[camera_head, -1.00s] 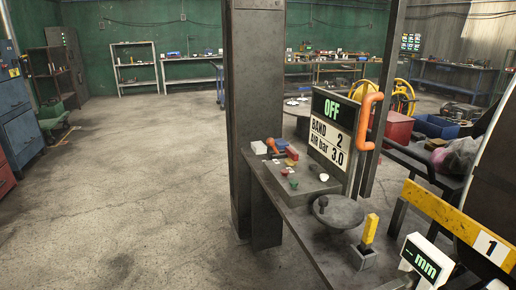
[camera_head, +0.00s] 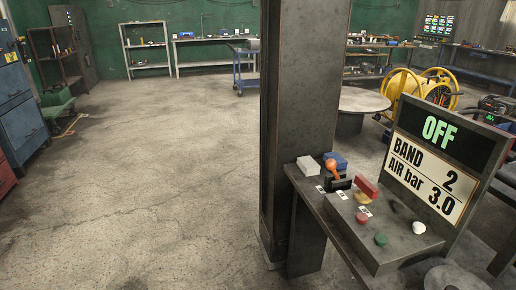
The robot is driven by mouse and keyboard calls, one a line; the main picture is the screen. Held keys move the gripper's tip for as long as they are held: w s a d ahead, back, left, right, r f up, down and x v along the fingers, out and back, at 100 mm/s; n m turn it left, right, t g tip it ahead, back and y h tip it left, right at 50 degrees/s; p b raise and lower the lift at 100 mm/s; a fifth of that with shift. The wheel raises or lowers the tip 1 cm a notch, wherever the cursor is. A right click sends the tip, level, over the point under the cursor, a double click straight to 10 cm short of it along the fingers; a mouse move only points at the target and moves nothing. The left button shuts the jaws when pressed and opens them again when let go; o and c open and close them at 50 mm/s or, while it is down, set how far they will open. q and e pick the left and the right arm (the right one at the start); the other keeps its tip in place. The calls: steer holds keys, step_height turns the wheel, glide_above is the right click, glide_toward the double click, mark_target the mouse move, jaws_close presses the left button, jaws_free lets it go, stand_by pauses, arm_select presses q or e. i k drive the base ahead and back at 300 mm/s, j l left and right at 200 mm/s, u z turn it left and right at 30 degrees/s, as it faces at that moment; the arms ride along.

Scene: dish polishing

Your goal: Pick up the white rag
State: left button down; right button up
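No cloth can be made out for certain. A small white blocky item (camera_head: 309,165) lies at the far left corner of the bench (camera_head: 318,205), beside a blue block (camera_head: 336,161); I cannot tell whether it is the white rag. A rounded white piece (camera_head: 418,228) sits on the control box (camera_head: 392,250) and looks like a knob. Neither of my grippers is in view.
A display panel reading OFF (camera_head: 438,165) stands behind the control box. A dark column (camera_head: 297,110) rises beside the bench. Open floor (camera_head: 150,190) lies left.

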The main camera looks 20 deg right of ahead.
mark_target(308, 166)
steer(key=i+z, duration=0.2)
steer(key=i, duration=0.35)
steer(key=i+j+z, duration=0.15)
steer(key=i, duration=0.35)
steer(key=i+j+z, duration=0.2)
steer(key=i, duration=0.3)
steer(key=j, duration=0.1)
